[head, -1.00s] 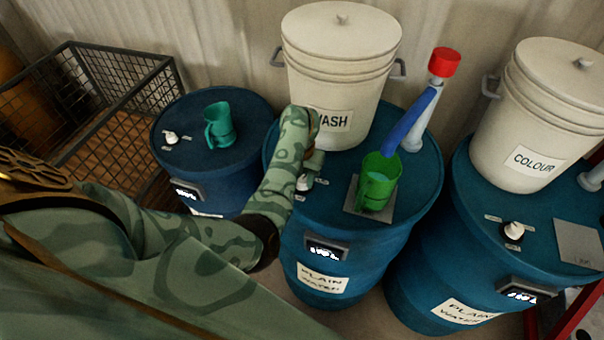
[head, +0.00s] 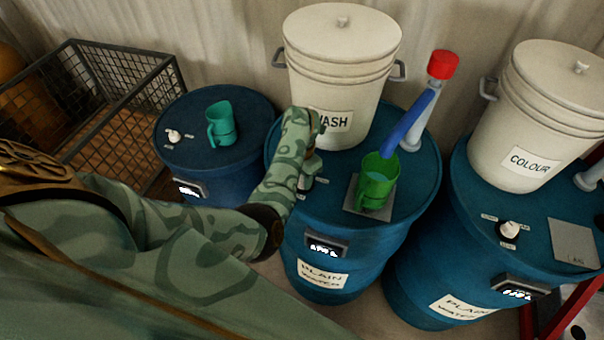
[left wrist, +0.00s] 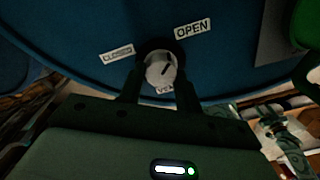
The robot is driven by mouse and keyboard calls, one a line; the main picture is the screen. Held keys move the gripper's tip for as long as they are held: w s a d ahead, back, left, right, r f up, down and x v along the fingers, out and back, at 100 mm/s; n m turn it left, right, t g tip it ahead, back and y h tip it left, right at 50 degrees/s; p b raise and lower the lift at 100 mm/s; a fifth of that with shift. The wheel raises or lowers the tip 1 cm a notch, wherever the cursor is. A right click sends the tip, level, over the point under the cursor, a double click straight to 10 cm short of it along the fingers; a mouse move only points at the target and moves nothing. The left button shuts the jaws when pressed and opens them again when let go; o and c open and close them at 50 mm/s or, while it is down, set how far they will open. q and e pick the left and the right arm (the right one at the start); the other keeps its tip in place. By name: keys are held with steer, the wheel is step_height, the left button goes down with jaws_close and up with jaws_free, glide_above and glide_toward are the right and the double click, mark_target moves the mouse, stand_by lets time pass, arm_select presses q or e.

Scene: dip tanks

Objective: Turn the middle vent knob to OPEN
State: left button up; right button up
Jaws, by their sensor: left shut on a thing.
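The middle vent knob (left wrist: 160,68) is a round white knob on a dark base on the middle blue drum (head: 330,222). In the left wrist view the CLOSED label (left wrist: 117,54) is to its left, the OPEN label (left wrist: 193,27) to its upper right. A dark mark shows on its face, too small to read surely. My left gripper (left wrist: 158,82) has a finger on each side of the knob and is shut on it. In the head view my left gripper (head: 311,162) comes down over the knob and mostly hides it. My right gripper is not in view.
A green jug (head: 376,184) stands on a grey plate (head: 357,206) beside a blue spout (head: 408,122). The white WASH bucket (head: 342,65) is behind. Other drums stand left (head: 240,165) and right (head: 470,235), with a teal jug (head: 221,127) and COLOUR bucket (head: 545,110).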

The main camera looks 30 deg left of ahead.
arm_select(q)
steer(key=o, duration=1)
steer(key=shift+r, duration=0.1)
step_height(320, 180, up, 16)
steer(key=p, duration=0.5)
steer(key=shift+a, duration=0.2)
steer(key=shift+w, duration=0.1)
